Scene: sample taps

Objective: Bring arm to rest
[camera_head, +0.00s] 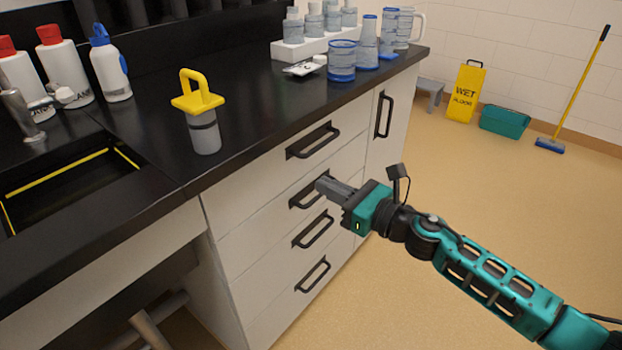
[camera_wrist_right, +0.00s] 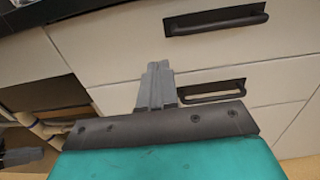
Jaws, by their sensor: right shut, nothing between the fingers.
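My right gripper (camera_head: 325,184) is shut and empty in the head view. It is in front of the white drawer cabinet (camera_head: 245,235), below the counter edge, and covers part of a black drawer handle (camera_head: 303,199). Whether it touches the handle cannot be told. In the right wrist view the closed grey fingers (camera_wrist_right: 157,75) point at the drawer fronts, with one handle (camera_wrist_right: 212,90) just to their right and another handle (camera_wrist_right: 215,19) above. My right arm (camera_head: 490,275) reaches in from the lower right.
The black counter (camera_head: 255,125) holds a yellow-handled sample container (camera_head: 203,125), several bottles (camera_head: 62,65) by a sink, and jars and beakers (camera_head: 342,60). A yellow wet-floor sign (camera_head: 466,92), a green tub (camera_head: 504,121) and a broom (camera_head: 575,95) stand at the back. The floor (camera_head: 500,200) is clear.

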